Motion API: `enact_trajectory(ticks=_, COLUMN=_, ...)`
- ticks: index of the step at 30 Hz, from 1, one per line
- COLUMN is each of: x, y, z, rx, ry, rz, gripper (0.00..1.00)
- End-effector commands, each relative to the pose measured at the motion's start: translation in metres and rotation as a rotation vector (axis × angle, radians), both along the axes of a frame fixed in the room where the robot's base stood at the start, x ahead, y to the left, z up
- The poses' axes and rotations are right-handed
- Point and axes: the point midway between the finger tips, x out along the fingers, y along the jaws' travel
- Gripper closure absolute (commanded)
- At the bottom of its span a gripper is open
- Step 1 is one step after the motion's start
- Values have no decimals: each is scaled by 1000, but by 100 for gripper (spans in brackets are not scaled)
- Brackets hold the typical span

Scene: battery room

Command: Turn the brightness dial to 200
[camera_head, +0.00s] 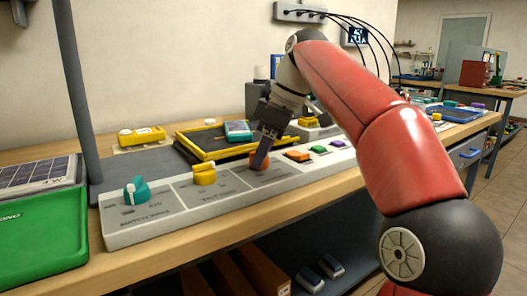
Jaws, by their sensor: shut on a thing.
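A long white control panel (165,222) lies along the front of the wooden bench. The printed labels are too small to read surely, so I cannot tell which dial is for brightness.
Orange, green and purple buttons (318,149) sit right of the orange dial. Behind the panel is a black tray with a yellow rim (207,155) and a yellow meter (142,136). A grey post (77,90) and a green case (40,240) stand at the left.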

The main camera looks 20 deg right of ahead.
Motion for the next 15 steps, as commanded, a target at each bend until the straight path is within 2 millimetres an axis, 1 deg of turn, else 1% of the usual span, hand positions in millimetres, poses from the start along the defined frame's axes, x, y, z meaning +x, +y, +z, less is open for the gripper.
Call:
enact_trajectory(ticks=7, x=-2, y=2, z=-1, rx=-3, ry=-1, rz=-138, gripper=86)
enact_trajectory(ticks=15, x=-3, y=4, z=1, rx=-3, ry=-1, rz=-384, gripper=86)
